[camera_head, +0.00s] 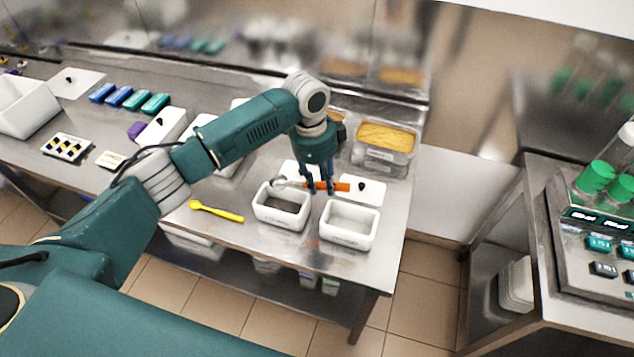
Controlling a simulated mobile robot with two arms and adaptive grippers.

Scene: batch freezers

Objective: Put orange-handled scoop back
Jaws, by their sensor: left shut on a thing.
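The orange-handled scoop (341,187) is in the camera_head view, held above the front right part of the steel table. My left gripper (319,188) points down and is shut on its orange handle. The scoop's metal end (284,184) points left, over the back part of a white tub with dark contents (281,207). The orange end points right, near a second white tub with pale contents (349,225). The gripper's fingers partly hide the handle. My right gripper is not in the picture.
A yellow spoon (216,211) lies on the steel table (268,243), left of the tubs. White lids (362,190) lie behind the tubs. A clear container with yellow contents (384,148) stands behind. A machine with green-capped jars (597,176) is at the right, across a floor gap.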

